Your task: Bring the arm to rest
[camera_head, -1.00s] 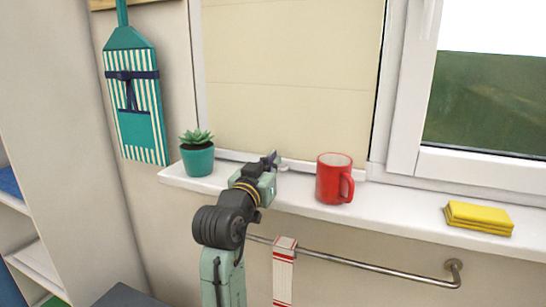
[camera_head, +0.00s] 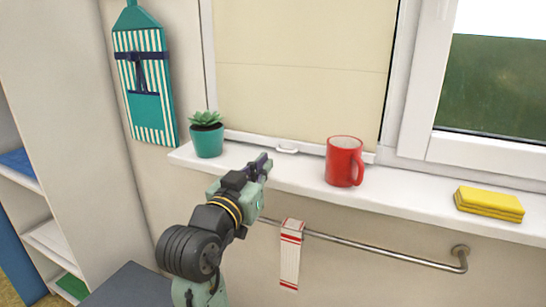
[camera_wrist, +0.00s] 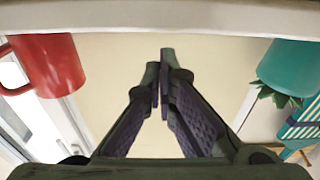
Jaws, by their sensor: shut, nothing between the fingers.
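My gripper (camera_head: 262,165) points toward the window sill, just in front of its edge, between the potted plant and the red mug. In the wrist view my gripper (camera_wrist: 160,88) has its fingertips together with nothing between them. It touches neither the plant nor the mug. My arm comes up from the bottom of the head view and is bent, with the hand raised to about sill height.
On the white sill (camera_head: 300,176) stand a teal-potted plant (camera_head: 207,138), a red mug (camera_head: 343,161) and a yellow sponge stack (camera_head: 489,204). Below are a rail (camera_head: 385,253) and a striped towel (camera_head: 290,257). A striped apron (camera_head: 147,85) hangs left; shelves (camera_head: 50,243) stand at far left.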

